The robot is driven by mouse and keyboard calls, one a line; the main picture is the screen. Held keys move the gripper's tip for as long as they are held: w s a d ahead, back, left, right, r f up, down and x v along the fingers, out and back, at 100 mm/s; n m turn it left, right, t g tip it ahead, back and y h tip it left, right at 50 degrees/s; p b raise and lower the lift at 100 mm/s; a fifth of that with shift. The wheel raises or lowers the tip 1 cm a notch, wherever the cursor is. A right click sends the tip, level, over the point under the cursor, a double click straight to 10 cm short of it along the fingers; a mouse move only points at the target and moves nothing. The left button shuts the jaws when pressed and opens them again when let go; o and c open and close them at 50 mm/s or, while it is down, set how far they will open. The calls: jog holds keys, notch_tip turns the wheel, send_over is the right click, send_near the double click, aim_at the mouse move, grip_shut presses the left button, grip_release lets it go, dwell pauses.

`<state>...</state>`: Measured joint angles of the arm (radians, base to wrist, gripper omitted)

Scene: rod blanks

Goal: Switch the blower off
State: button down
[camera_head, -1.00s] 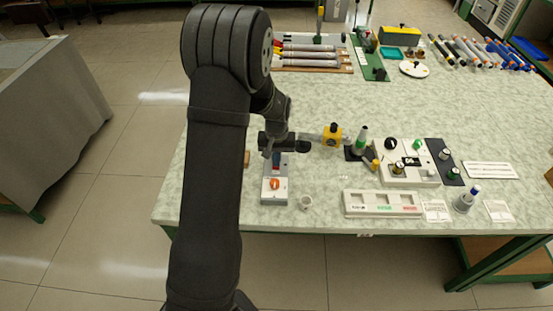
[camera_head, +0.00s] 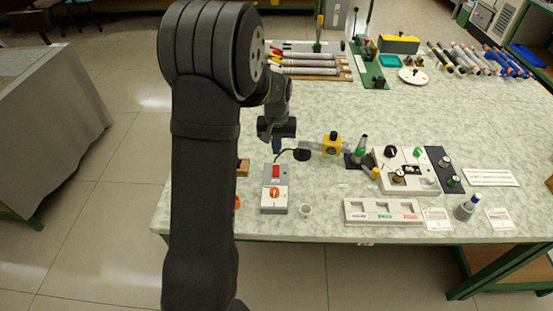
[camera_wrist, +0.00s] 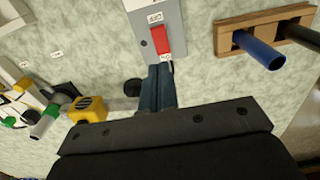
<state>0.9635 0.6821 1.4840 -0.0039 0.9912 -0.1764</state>
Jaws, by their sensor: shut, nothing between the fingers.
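A grey switch box (camera_head: 266,203) lies on the table in front of my gripper. It carries a red rocker switch (camera_head: 276,171) at its far end and an orange knob (camera_head: 274,192) nearer. In the wrist view the red rocker (camera_wrist: 161,41) sits between two small white labels, too small to read surely. Which way the rocker is tipped I cannot tell. My gripper (camera_head: 277,147) is shut and empty, just beyond the box. Its blue fingertips (camera_wrist: 157,88) show close to the rocker's end in the wrist view, apparently apart from it.
A black round piece (camera_head: 302,155) with a cable lies right of the box, and a yellow block (camera_head: 332,144) stands beyond it. A wooden holder (camera_wrist: 226,43) with blue-ended rods is beside the box. A small white cup (camera_head: 305,211) stands near the front edge.

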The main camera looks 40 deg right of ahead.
notch_tip(320, 180, up, 6)
send_over(275, 173)
jog(key=d, duration=0.2)
jog(key=shift+w+a+r, duration=0.15)
jog(key=shift+w+a, duration=0.05)
jog(key=shift+w, duration=0.25)
jog(key=shift+s+a+r, duration=0.1)
jog(key=shift+s+a, duration=0.25)
jog(key=shift+a, duration=0.3)
notch_tip(275, 173, down, 14)
jog(key=shift+s+a, duration=0.1)
